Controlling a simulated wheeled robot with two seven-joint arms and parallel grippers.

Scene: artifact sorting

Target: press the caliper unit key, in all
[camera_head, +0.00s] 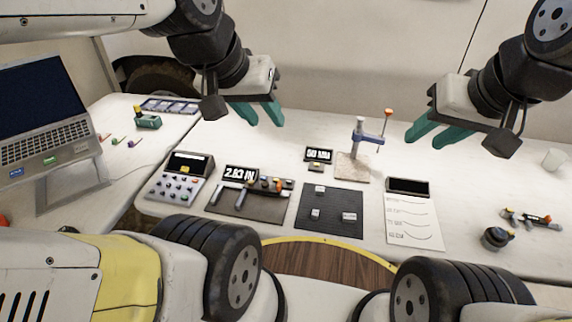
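The caliper (232,196) lies on a dark brown mat (262,212) left of the table's middle. A black display (241,173) just behind it reads "2.83 IN". Small keys or knobs, one orange, show at the caliper's right part; they are too small to tell which is the unit key. My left gripper (262,115) hangs above the table's back edge, behind the caliper and apart from it. Its teal fingers are apart and empty. My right gripper (434,136) is above the back right of the table, also open and empty, far from the caliper.
A keypad box (178,185) stands left of the caliper. A black mat (318,226) with small blocks, a height gauge (358,140), a small display (319,154) and a paper sheet (408,222) lie to the right. A laptop (45,110) stands far left.

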